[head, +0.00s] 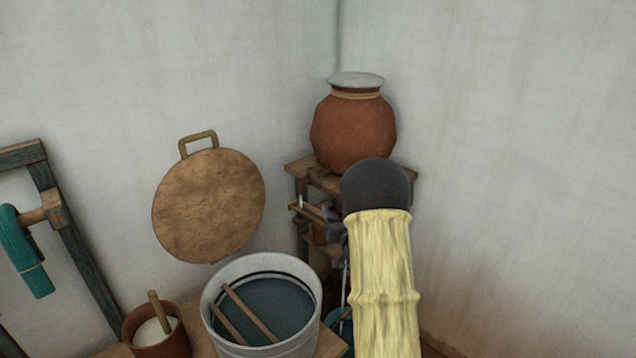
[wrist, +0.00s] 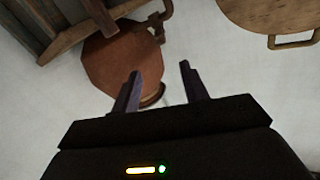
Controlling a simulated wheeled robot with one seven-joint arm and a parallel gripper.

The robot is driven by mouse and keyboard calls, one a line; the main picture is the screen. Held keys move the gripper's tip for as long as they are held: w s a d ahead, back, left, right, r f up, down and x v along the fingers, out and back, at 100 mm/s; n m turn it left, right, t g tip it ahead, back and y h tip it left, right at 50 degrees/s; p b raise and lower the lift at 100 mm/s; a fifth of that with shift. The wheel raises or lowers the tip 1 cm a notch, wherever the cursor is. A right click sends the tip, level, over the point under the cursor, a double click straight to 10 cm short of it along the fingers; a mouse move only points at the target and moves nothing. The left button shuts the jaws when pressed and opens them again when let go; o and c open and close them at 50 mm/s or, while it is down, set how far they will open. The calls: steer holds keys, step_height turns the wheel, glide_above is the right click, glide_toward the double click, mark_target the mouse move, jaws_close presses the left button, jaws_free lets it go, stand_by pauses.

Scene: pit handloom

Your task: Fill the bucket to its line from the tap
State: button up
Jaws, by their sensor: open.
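A round brown clay pot (head: 353,132) with a pale lid stands on a wooden stand in the corner. It shows upside down in the wrist view (wrist: 112,68). A brown tap-like fitting (wrist: 157,22) sticks out near its base. A teal vessel (head: 338,322), perhaps the bucket, is low behind my arm and mostly hidden, so its line and contents cannot be seen. My gripper (wrist: 160,68) is open, with nothing between its fingers, in front of the pot and stand. In the head view my arm hides most of it.
A pale tub (head: 217,325) of dark liquid, with two sticks across it, stands on a wooden table beside a small brown pot (head: 160,345) of white stuff. A round wooden board (head: 208,205) hangs on the wall. A frame with teal yarn (head: 27,250) is at left.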

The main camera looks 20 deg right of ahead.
mark_target(321, 186)
steer(key=shift+w, duration=0.1)
steer(key=w+p, duration=0.1)
steer(key=w, duration=0.4)
steer(key=w+d+p, duration=0.1)
steer(key=w, duration=0.5)
steer(key=w+d+p, duration=0.1)
steer(key=w, duration=0.5)
jaws_close()
